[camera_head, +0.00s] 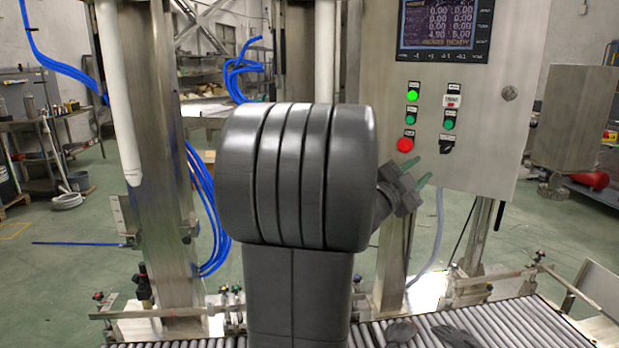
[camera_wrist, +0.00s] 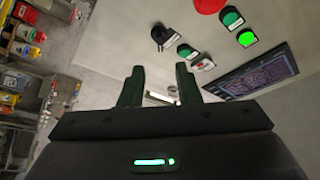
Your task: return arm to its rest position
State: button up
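My arm fills the middle of the head view, with a dark, ribbed link standing upright. My gripper (camera_head: 416,176) sticks out to its right, in front of the lower part of the grey control panel (camera_head: 470,150). In the wrist view my gripper (camera_wrist: 159,82) has its two dark green fingers apart with nothing between them. The control panel also shows in the wrist view (camera_wrist: 160,50), turned over, beyond the fingertips. I cannot tell how far the fingertips are from the panel.
The panel carries a screen (camera_head: 445,28), a lit green button (camera_head: 412,95), a red button (camera_head: 405,144) and a black switch (camera_head: 446,146). A roller conveyor (camera_head: 510,325) runs along the bottom. Steel posts and blue hoses stand on the left. A grey box (camera_head: 575,115) is at right.

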aim_at(444, 151)
jog(key=x, duration=1)
jog(key=shift+s+a, duration=0.1)
jog(key=shift+a, duration=0.05)
